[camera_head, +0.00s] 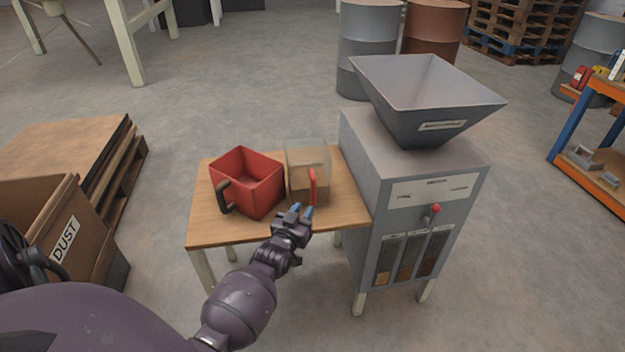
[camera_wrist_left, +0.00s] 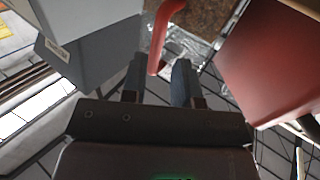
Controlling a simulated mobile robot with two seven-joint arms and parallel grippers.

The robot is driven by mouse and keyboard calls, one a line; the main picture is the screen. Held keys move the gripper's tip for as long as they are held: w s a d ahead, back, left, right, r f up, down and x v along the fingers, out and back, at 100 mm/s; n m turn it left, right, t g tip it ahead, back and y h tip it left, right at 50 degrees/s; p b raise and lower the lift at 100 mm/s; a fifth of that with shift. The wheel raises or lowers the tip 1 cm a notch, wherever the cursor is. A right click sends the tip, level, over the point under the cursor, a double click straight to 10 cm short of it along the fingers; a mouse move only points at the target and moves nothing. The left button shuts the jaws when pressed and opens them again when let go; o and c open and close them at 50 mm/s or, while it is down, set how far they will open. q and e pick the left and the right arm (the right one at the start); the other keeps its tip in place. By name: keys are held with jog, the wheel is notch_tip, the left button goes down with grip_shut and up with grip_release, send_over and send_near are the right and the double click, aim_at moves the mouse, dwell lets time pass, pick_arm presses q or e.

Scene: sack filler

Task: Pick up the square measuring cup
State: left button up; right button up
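A clear, square-sided measuring cup (camera_head: 307,160) with a red handle (camera_head: 313,186) stands upright on a small wooden table (camera_head: 215,228). Brown grainy material shows inside its clear wall in the left wrist view (camera_wrist_left: 205,22). My left gripper (camera_head: 303,211) is at the near side of the cup, by the handle. In the left wrist view, its two fingers (camera_wrist_left: 158,80) are apart, and the lower end of the red handle (camera_wrist_left: 165,35) shows between them. I cannot tell whether they touch it. My right gripper is not in view.
A red square container (camera_head: 247,180) with a dark handle stands left of the cup, close beside it. A grey hopper machine (camera_head: 415,165) stands right of the table. A cardboard box marked DUST (camera_head: 65,240) is at the left. Drums and pallets stand behind.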

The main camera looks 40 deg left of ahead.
aim_at(312, 199)
pick_arm(q)
jog(key=shift+x, duration=0.95)
jog(key=x, duration=0.1)
jog(key=b+x, duration=0.1)
jog(key=x, duration=0.2)
jog(key=shift+w+f+b, duration=0.2)
jog(key=shift+f+b, duration=0.1)
jog(key=shift+f, duration=0.1)
jog(key=shift+w+a+r, duration=0.1)
jog(key=shift+w+r, duration=0.05)
jog(key=shift+w, duration=0.15)
jog(key=shift+r, duration=0.1)
grip_shut()
